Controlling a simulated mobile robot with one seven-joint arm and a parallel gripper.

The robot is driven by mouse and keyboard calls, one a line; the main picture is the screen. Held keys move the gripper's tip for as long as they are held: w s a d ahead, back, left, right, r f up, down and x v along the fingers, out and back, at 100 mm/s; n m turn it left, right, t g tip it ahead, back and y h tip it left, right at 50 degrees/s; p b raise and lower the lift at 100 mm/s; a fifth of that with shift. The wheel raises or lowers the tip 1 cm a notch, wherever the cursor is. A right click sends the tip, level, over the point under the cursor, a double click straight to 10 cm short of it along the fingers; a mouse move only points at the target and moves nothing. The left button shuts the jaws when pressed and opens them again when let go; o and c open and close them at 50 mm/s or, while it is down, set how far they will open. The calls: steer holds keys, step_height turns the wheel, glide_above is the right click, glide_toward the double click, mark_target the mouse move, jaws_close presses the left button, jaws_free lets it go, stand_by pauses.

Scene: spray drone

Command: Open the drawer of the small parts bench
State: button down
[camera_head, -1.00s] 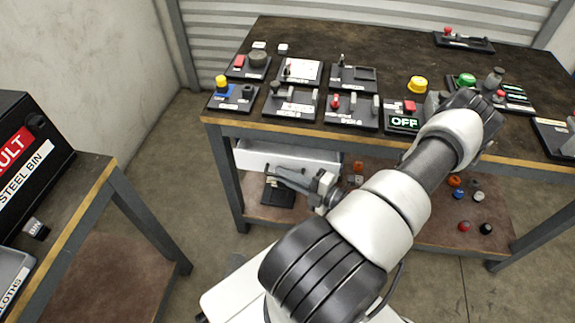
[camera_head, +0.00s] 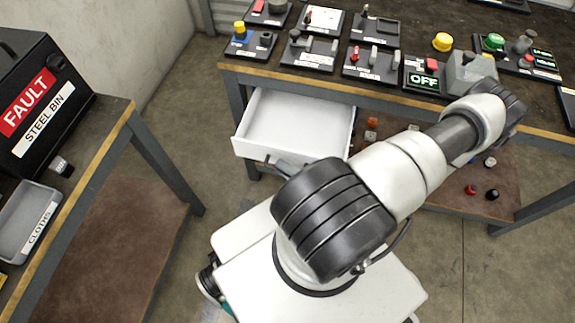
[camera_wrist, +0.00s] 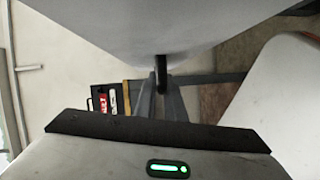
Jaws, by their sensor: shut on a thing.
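The white drawer (camera_head: 297,124) of the small parts bench (camera_head: 330,87) is pulled well out below the bench top. Its inside is visible and looks empty. My gripper (camera_head: 281,164) is at the drawer's front and is shut on the handle.
A side table at the left holds a black steel bin (camera_head: 45,105) and a grey cloths tray (camera_head: 25,222). Small coloured knobs lie on the lower shelf. Bare floor lies between the tables.

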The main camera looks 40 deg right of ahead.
steer(key=c, duration=1.8)
jaws_free()
steer(key=shift+c, duration=0.2)
steer(key=v, duration=1.7)
steer(key=shift+s+d+p, duration=0.2)
steer(key=shift+s+p, duration=0.05)
steer(key=shift+p, duration=0.2)
